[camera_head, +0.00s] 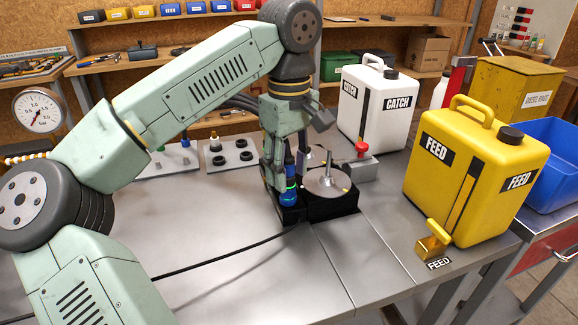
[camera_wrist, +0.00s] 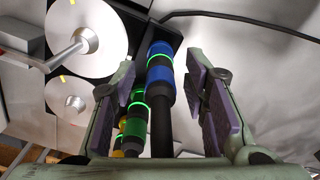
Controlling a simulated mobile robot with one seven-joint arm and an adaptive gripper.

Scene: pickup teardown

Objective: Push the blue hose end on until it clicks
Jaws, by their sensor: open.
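The blue hose end (camera_head: 290,194) stands upright at a black block (camera_head: 328,207) on the steel bench. In the wrist view, the blue hose end (camera_wrist: 159,72) carries a lit green ring, and a dark stem runs from it towards the camera. My gripper (camera_head: 284,178) is lowered over it. In the wrist view, my gripper (camera_wrist: 163,88) is open, with one finger on each side of the blue end and gaps showing. Whether the blue end is fully seated cannot be told. A green-ringed connector (camera_wrist: 135,128) and a yellow one (camera_wrist: 119,153) show behind the left finger.
A metal disc with a post (camera_head: 327,181) sits close right of my gripper, near a red knob (camera_head: 361,148). A white CATCH can (camera_head: 375,115) and yellow FEED can (camera_head: 475,170) stand right. A black hose (camera_head: 225,256) crosses the otherwise clear front bench.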

